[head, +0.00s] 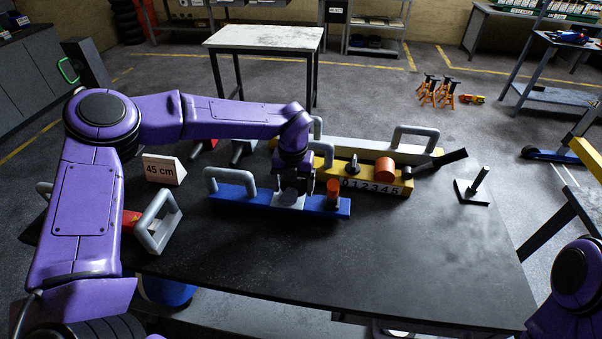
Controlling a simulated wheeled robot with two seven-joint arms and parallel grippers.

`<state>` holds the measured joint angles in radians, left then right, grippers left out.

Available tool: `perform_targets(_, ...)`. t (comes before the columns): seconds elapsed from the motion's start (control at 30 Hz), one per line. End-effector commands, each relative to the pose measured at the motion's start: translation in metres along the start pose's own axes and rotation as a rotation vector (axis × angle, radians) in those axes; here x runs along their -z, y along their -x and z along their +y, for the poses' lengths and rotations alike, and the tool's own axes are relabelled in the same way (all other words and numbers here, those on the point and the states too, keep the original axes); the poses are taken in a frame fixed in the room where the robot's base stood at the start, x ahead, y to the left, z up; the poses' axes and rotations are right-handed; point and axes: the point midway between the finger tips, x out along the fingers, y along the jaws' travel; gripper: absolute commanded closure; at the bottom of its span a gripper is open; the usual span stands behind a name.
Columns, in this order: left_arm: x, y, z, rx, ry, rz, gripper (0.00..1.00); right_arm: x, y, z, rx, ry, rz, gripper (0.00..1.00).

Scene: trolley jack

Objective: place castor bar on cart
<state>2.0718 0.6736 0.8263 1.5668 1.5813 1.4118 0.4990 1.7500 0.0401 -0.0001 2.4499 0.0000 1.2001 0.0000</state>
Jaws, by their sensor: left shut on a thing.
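A blue bar (233,196) lies along the middle of the dark table, with a grey loop handle (231,176) near its left end and an orange cylinder (333,190) near its right end. I cannot tell for sure that it is the castor bar; no castor shows clearly. My left gripper (292,196) points down at the bar's middle, shut on it by a pale grey part; the fingers hide the exact contact. Behind it a yellow bar (405,188) marked with numbers carries another orange cylinder (385,168). Which thing is the cart is unclear. My right gripper is out of view.
The dark table (400,265) is clear at its front and right. A "45 cm" sign (163,169) and a grey handle (158,222) stand at left. A black angled stand (476,187) is at right. A white-topped table (265,38) stands on the floor behind.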

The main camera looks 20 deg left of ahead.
Motion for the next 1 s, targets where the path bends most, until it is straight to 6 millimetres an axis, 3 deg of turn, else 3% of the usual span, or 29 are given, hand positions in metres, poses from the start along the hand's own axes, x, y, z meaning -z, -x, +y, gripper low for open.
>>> perform_targets(0.13, 0.0, -0.014, -0.001, 0.002, 0.0, -0.003, 0.99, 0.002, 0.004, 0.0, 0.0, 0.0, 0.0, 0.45)
perform_targets(0.33, 0.0, -0.016, -0.002, 0.004, 0.0, -0.003, 0.99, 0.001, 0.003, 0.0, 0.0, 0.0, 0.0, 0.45)
perform_targets(0.37, 0.001, -0.018, -0.001, 0.002, 0.0, 0.0, 0.1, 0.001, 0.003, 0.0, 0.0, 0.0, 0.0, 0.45)
perform_targets(0.4, 0.001, -0.018, -0.001, 0.002, 0.0, 0.0, 0.0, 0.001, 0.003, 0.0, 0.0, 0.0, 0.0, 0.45)
perform_targets(0.73, -0.001, -0.007, -0.002, 0.003, 0.001, -0.004, 0.0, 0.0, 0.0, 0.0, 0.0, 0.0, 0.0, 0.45)
perform_targets(1.0, -0.001, 0.058, -0.002, 0.002, 0.001, -0.006, 0.0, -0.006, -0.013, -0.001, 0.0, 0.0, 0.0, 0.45)
